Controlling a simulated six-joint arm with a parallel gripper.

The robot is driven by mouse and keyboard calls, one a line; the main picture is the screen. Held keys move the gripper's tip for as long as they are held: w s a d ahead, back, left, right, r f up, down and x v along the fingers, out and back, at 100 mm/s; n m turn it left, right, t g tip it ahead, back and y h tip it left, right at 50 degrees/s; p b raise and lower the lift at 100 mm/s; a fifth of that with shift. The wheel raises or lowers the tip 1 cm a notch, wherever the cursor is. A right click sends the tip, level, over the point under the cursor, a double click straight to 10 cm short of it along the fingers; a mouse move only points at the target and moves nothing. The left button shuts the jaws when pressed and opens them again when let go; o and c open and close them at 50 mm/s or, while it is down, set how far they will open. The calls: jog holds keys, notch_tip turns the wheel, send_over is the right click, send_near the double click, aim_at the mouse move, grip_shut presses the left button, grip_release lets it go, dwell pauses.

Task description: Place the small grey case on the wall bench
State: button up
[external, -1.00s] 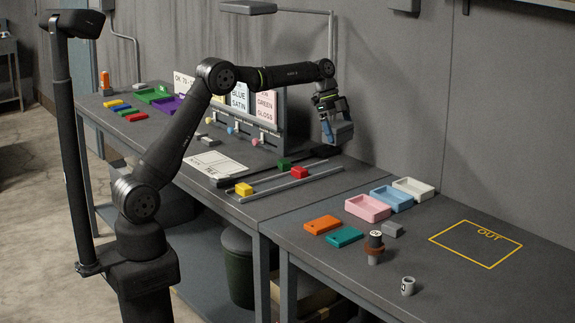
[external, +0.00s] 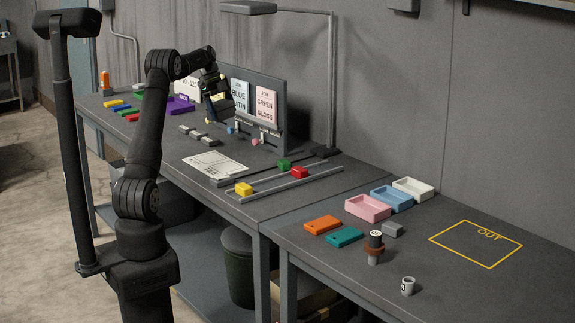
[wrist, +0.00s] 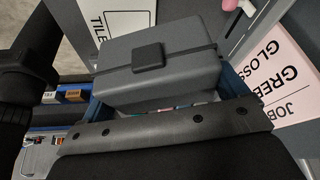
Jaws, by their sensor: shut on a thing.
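My gripper (external: 215,92) is shut on a small grey case (wrist: 155,68) with a dark latch and a dark seam, held in the air. In the wrist view the case lies between my blue fingers (wrist: 165,98), and the bodywork of the gripper hides its near side. In the external view the gripper is above the far part of the bench (external: 262,205) along the wall, in front of the job-card board (external: 253,88). The case is mostly hidden by the gripper there.
Several grey pieces (external: 197,134) lie below the gripper, with a white sheet (external: 215,165) nearer. A purple tray (external: 180,104) is at left. A lamp post (external: 331,80) stands right of the board. The right bench has trays (external: 368,208) and a yellow OUT outline (external: 475,243) with clear room.

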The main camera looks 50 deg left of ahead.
jog(key=s+a+f, duration=0.2)
jog(key=a+f, duration=0.2)
jog(key=a, duration=0.1)
jog(key=s+a+f, duration=0.3)
jog(key=a+f, duration=0.1)
jog(key=a, duration=0.1)
jog(key=s+a+f, duration=0.2)
jog(key=a+f, duration=0.1)
jog(key=a, duration=0.2)
jog(key=shift+s+a+f, duration=0.25)
jog(key=shift+s+f, duration=0.1)
jog(key=shift+f, duration=2.05)
jog(key=shift+f, duration=0.1)
jog(key=o, duration=0.9)
jog(key=shift+f, duration=0.1)
jog(key=shift+o, duration=0.2)
